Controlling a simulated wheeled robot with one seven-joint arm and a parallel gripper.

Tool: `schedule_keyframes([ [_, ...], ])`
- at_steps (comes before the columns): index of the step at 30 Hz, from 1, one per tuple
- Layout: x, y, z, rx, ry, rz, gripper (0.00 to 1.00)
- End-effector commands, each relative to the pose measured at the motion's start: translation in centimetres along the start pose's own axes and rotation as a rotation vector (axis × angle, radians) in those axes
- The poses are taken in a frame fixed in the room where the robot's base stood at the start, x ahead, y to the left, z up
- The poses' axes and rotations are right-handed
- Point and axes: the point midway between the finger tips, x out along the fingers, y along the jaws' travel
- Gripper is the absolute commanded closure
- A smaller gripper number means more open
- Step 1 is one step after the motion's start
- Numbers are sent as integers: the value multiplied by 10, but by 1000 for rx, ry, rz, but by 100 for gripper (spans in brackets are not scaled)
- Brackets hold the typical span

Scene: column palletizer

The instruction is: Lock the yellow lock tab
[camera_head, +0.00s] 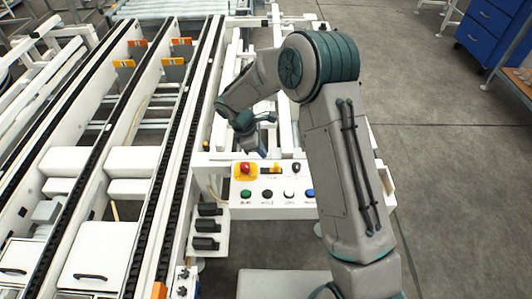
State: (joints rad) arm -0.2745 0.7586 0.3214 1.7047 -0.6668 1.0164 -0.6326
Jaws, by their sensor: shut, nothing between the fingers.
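A small yellow tab (275,170) shows on the white control panel (262,212), just right of the red emergency-stop button (245,168) on its yellow base. It is too small to tell whether it is in the locked position. My gripper (263,153) is just above the panel's top edge, pointing down near the tab. It looks shut and empty. I cannot tell whether its tips touch the panel or the tab.
The panel also carries a black knob (295,168) and a green button (246,194), a black button (267,194) and a blue button (310,193). Conveyor rails (120,110) fill the left. Open grey floor (450,170) lies on the right, with a blue drawer cabinet (487,30) behind.

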Motion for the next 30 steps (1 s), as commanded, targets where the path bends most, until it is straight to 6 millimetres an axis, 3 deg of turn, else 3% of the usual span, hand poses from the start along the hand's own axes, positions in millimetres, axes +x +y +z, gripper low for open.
schedule_keyframes([
  [1, -16, 1, 2, 1, 1, 2, 100],
  [6, -35, 1, 3, 4, 1, -1, 100],
  [24, -38, 2, 3, 7, 2, -1, 100],
  [30, -58, -4, 30, 101, 14, 8, 100],
])
